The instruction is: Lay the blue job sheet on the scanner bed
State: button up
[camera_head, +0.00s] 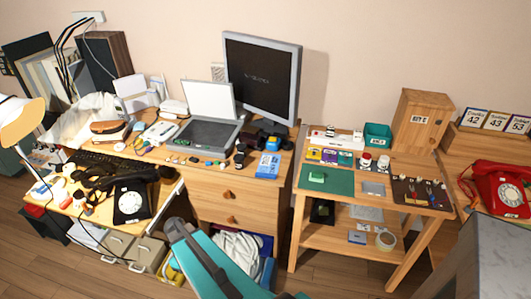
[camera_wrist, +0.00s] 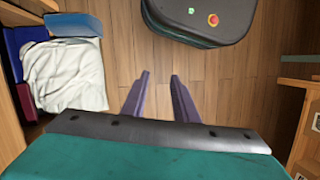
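A blue sheet (camera_head: 268,166) with pale markings lies on the right end of the wooden desk top; it looks like the job sheet. The scanner stands left of it, behind some small items, with its pale lid (camera_head: 208,98) raised and its dark scanner bed (camera_head: 203,134) bare. My gripper (camera_wrist: 159,88) shows in the wrist view with its two purple fingers apart. Only wooden floor shows between them, and it holds nothing. It points down, away from the sheet and scanner, neither of which shows in the wrist view. My gripper's fingers are not visible in the head view.
Small items (camera_head: 195,161) and dark cups lie between scanner and sheet. A monitor (camera_head: 262,78) stands behind. A black dial phone (camera_head: 131,203) is at left. A side table (camera_head: 360,205) and red phone (camera_head: 502,188) are at right. White cloth (camera_wrist: 70,75) fills a low bin.

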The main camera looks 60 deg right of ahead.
jog(key=w+d+r+n+t+p, duration=0.1)
jog(key=w+d+r, duration=0.1)
jog(key=d+r, duration=0.75)
jog(key=w+d+r+t+p, duration=0.15)
jog(key=d+r, duration=0.45)
jog(key=d, duration=0.7)
jog(key=s+d+r, duration=0.4)
jog(key=d+r, duration=0.5)
jog(key=d, duration=0.1)
jog(key=s+d+r+n+h, duration=0.1)
jog(key=s+d+r, duration=0.3)
jog(key=d+r, duration=0.5)
jog(key=shift+s+d+n+t, duration=0.15)
jog(key=shift+d+n+t, duration=0.2)
jog(key=shift+t, duration=0.1)
jog(key=shift+f, duration=0.3)
jog(key=b, duration=0.3)
send_over(265, 174)
jog(key=shift+f, duration=2.45)
jog(key=shift+f+b, duration=0.55)
jog(key=shift+f, duration=1.3)
